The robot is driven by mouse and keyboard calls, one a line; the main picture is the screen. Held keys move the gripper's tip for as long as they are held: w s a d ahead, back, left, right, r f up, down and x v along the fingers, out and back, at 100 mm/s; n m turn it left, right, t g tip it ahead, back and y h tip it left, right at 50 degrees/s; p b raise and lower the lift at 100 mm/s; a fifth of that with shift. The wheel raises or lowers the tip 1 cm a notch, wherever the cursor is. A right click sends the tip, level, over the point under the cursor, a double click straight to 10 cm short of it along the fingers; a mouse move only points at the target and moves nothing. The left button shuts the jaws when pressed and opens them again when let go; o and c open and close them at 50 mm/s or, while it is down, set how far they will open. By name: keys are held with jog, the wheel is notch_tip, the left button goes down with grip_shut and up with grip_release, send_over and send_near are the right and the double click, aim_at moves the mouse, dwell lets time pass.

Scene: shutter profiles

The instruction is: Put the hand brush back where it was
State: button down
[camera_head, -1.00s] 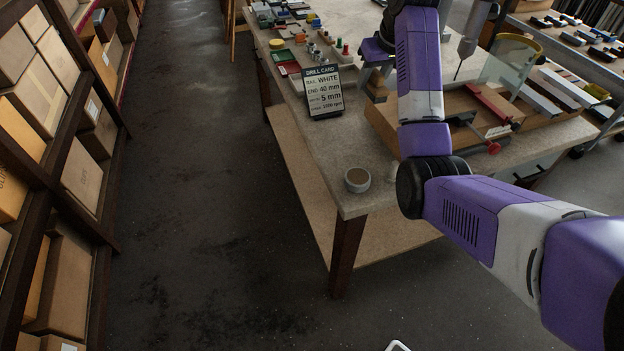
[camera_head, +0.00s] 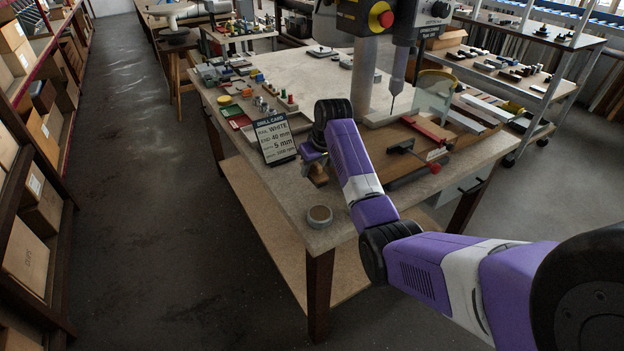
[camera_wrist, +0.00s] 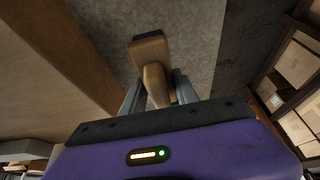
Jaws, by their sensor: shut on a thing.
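I cannot tell whether the brush touches the bench top (camera_head: 288,196).
The drill card (camera_head: 275,140) stands close to the left of my gripper. A small round pot (camera_head: 319,216) sits at the near corner. The wooden drill board with a red clamp (camera_head: 430,133) and the drill press (camera_head: 378,70) are on the right. Small parts fill the back left.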

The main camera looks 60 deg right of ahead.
aim_at(318, 165)
jog(key=shift+f, duration=2.55)
jog(key=shift+f, duration=0.1)
jog(key=c, duration=0.9)
grip_release()
jog(key=v, duration=1.2)
